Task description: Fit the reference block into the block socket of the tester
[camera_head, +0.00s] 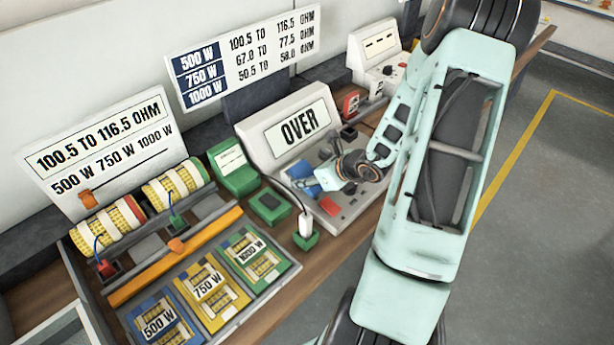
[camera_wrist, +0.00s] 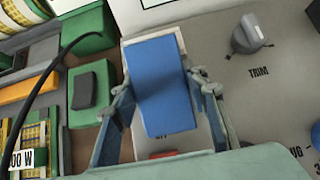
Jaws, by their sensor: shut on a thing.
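The tester (camera_head: 297,128) is a pale console with a display reading OVER. My gripper (camera_head: 325,178) is over its panel. In the wrist view, my gripper (camera_wrist: 165,95) has one finger on each side of a blue block (camera_wrist: 165,78) with a pale edge, which I take to be the reference block. The blue block also shows in the head view (camera_head: 300,170), beside my fingers. The block's underside is hidden, so I cannot tell whether it touches the panel or sits in the socket. I cannot make out the block socket.
A red button (camera_head: 328,206) is on the panel, close to my gripper. A white probe (camera_head: 305,224) with a black cable stands in a green holder to the left. A green block with a dark pad (camera_head: 268,204) is near it. A grey knob (camera_wrist: 250,35) marked TRIM is at right.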

